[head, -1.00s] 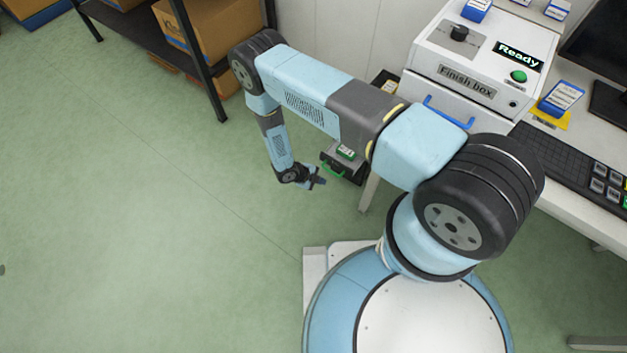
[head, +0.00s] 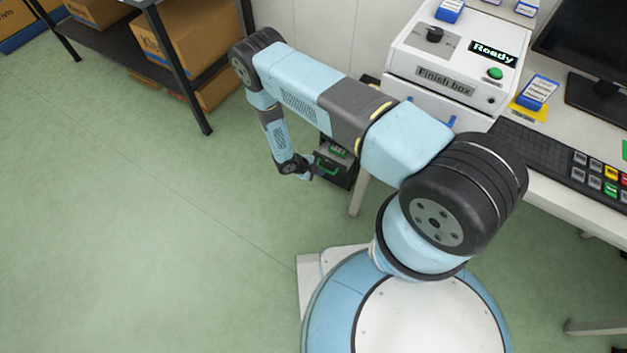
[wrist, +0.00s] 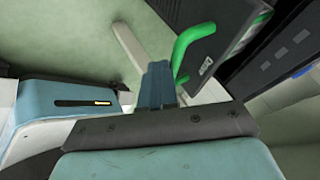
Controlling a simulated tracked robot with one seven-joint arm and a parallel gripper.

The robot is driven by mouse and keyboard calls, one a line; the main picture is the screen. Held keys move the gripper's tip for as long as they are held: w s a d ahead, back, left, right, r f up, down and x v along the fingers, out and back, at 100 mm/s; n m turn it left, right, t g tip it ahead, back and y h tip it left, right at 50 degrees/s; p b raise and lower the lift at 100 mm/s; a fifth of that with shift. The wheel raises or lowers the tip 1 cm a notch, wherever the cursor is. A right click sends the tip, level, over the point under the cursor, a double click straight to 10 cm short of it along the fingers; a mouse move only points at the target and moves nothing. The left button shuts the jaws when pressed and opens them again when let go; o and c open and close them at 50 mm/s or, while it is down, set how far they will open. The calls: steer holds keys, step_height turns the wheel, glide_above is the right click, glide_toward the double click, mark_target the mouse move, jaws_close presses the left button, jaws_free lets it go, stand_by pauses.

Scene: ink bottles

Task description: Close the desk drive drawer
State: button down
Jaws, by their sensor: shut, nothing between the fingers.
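The desk drive drawer (head: 334,162) is dark, with a green handle (head: 328,169), under the left end of the desk. In the wrist view its dark front (wrist: 225,38) and the green handle (wrist: 188,50) are at the upper middle. A dark cabinet shows to the right, with the front seeming to stand out from it; how far is unclear. My gripper (head: 308,174) is just left of the drawer front. In the wrist view my gripper (wrist: 158,70) is shut and empty, its fingers beside the lower handle; contact cannot be told.
A white finish box (head: 445,60) with a blue handle and a lit "Ready" sign stands on the desk. A keyboard (head: 550,160) is to its right. A shelf with cardboard boxes (head: 185,40) is at upper left. The green floor (head: 150,240) at left is clear.

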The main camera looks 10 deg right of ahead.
mark_target(323, 168)
steer(key=w+d, duration=0.1)
steer(key=w, duration=0.1)
steer(key=w+d, duration=0.3)
steer(key=shift+w+d, duration=0.3)
steer(key=shift+w, duration=0.1)
steer(key=s+a, duration=0.2)
steer(key=s, duration=0.1)
steer(key=shift+s+a+f, duration=0.3)
steer(key=shift+a+f, duration=0.05)
steer(key=shift+f, duration=0.05)
steer(key=v, duration=1)
steer(key=shift+w, duration=0.1)
